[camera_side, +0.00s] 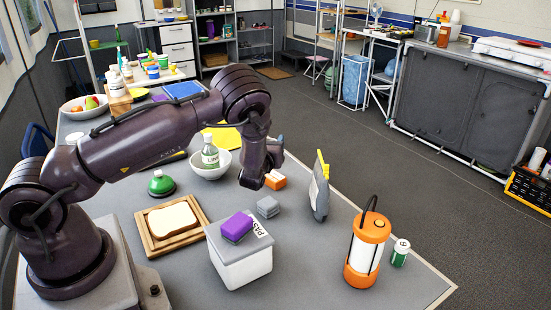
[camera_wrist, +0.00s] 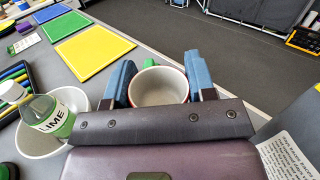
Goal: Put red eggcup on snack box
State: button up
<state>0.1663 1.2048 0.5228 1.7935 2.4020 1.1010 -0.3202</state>
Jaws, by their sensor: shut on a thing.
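The red eggcup (camera_wrist: 160,87) shows in the wrist view as a round cup with a pale inside and a thin reddish rim. It sits between the two blue fingers of my gripper (camera_wrist: 160,78), which is shut on it. In the side view my gripper (camera_side: 277,148) points away from the camera above the table's far right part; the eggcup is hidden there behind my arm. I cannot tell for sure which thing is the snack box. A small orange block (camera_side: 275,181) lies below my gripper.
A white bowl (camera_side: 222,171) with a lime bottle (camera_side: 210,154) stands left of my gripper.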

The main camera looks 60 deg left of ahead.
jog(key=w+f, duration=0.1)
jog(key=w+a+f, duration=0.1)
jog(key=f, duration=0.1)
jog(key=shift+w, duration=0.15)
jog(key=shift+f, duration=1.45)
jog(key=shift+f, duration=0.1)
jog(key=o, duration=0.9)
jog(key=shift+o, duration=0.2)
